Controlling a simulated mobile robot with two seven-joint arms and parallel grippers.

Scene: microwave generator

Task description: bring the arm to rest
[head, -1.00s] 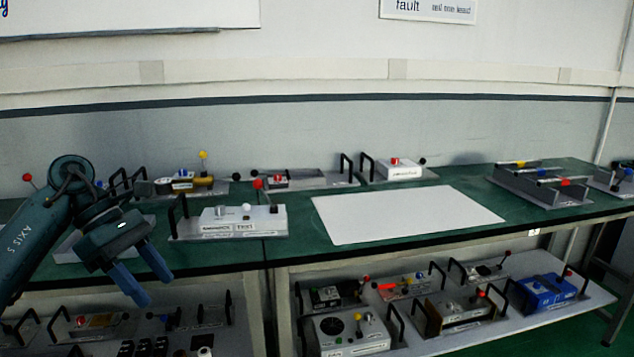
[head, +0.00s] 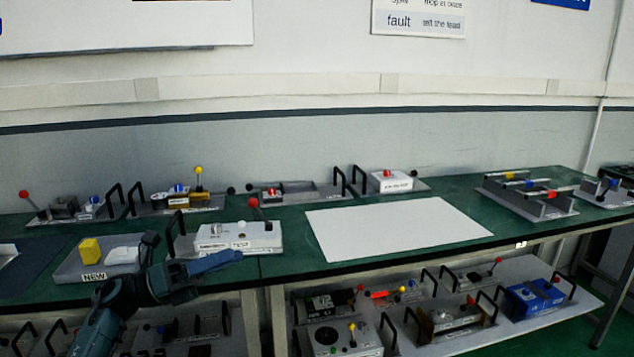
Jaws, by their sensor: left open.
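My left gripper (head: 225,264) is in the head view at the lower left, in front of the bench's front edge, with its blue fingers pointing right. The fingers overlap in the picture; nothing shows between them. My left arm (head: 105,318) comes up from the bottom left and partly hides the tray labelled NEW (head: 72,268). My right gripper is out of the picture.
A green bench (head: 285,268) carries several devices with black handles along its back. A blank white sheet (head: 400,225) lies at its middle. A rack with coloured bars (head: 527,195) stands at the right. A lower shelf (head: 560,312) holds several more devices, including a blue one (head: 535,296).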

